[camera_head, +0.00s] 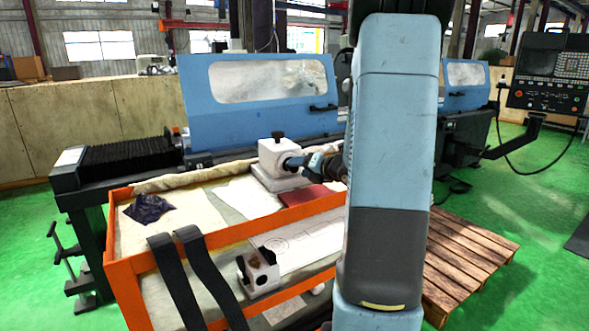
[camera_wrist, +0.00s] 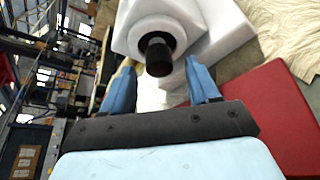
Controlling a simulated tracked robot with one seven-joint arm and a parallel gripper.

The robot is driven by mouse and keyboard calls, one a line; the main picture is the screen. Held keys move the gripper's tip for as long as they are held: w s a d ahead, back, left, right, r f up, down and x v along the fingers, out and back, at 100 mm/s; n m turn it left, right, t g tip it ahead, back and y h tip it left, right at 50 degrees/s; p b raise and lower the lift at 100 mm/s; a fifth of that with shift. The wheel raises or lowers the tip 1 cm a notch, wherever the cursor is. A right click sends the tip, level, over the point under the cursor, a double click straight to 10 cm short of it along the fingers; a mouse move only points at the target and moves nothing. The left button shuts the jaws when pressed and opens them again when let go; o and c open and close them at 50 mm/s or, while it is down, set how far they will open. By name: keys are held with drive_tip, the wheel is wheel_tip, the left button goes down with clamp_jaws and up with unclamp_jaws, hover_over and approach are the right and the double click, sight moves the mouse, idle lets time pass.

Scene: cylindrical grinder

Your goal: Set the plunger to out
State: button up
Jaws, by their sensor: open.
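A white block-shaped fixture (camera_head: 276,157) stands on the upper level of the orange-framed cart, with a black knob (camera_head: 278,135) on top. In the wrist view, a black cylindrical plunger (camera_wrist: 157,56) sticks out from the round face of the white fixture (camera_wrist: 218,28). My gripper (camera_wrist: 160,66) is open, with one blue finger on each side of the plunger and gaps visible between. In the head view, my gripper (camera_head: 293,161) is at the right side of the fixture and hides that face. I cannot tell how far out the plunger is.
A red flat object (camera_head: 306,195) lies beside the fixture, below my gripper. A dark cloth (camera_head: 149,208) lies at the cart's left. A second white block (camera_head: 259,272) sits lower on the cart. The blue grinder (camera_head: 255,122) stands behind; a wooden pallet (camera_head: 470,262) lies right.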

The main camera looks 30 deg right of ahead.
sight(296, 168)
drive_tip(key=shift+x, duration=2.1)
clamp_jaws()
